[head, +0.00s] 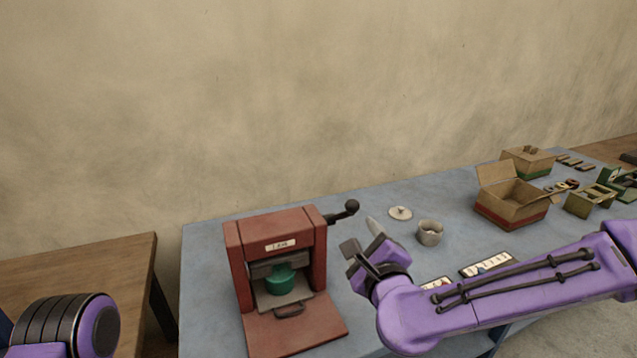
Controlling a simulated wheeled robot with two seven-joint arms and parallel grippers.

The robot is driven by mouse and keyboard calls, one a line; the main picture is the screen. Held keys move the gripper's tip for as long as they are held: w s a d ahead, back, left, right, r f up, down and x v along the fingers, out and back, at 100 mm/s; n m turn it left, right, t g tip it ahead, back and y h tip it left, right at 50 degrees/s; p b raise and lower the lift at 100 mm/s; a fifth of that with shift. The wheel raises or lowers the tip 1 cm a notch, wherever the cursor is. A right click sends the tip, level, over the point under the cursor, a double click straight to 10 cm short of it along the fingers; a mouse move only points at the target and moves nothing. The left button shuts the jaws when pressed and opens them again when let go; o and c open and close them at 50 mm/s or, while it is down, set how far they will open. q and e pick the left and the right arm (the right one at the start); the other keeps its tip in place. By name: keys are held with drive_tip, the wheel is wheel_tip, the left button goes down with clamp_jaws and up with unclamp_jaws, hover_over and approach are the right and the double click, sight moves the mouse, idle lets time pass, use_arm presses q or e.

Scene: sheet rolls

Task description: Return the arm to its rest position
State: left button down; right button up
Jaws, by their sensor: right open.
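My right arm comes in from the right over the blue table (205,300). Its right gripper (360,236) is open and empty, with its fingers pointing up and left, just right of the red press machine (309,255). The machine's crank handle (344,213) is close behind the fingers; I cannot tell whether they touch. A green piece (281,280) sits inside the machine's opening. Of my left arm only a purple and black part shows at the bottom left; its gripper is out of view.
A grey pot (430,232) and a round lid (400,213) stand behind my right forearm. Labelled cards (487,264) lie beside the forearm. A brown wooden table (85,270) is at the left.

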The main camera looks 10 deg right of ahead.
drive_tip(key=s+d+f+n+g, duration=0.25)
drive_tip(key=s+f+n, duration=0.2)
drive_tip(key=f, duration=0.55)
drive_tip(key=s+d+f+n+g+h, duration=0.1)
drive_tip(key=s+d+f+n+g, duration=0.3)
drive_tip(key=f, duration=0.6)
drive_tip(key=s+d+f+n+g, duration=0.1)
drive_tip(key=s+f+n, duration=0.1)
drive_tip(key=f+n, duration=0.55)
drive_tip(key=s+d+f+n+g+h, duration=0.1)
drive_tip(key=s+d+f+g, duration=0.2)
drive_tip(key=s+f, duration=0.4)
drive_tip(key=s+d+f+n+g+h+b, duration=0.1)
drive_tip(key=s+d+f+g, duration=0.2)
drive_tip(key=s+f, duration=0.5)
drive_tip(key=s+d, duration=0.1)
drive_tip(key=s, duration=0.4)
drive_tip(key=shift+s+d+f+n+h, duration=0.15)
drive_tip(key=shift+s+d+n+h, duration=0.15)
drive_tip(key=shift+d+n, duration=0.1)
drive_tip(key=shift+w, duration=0.1)
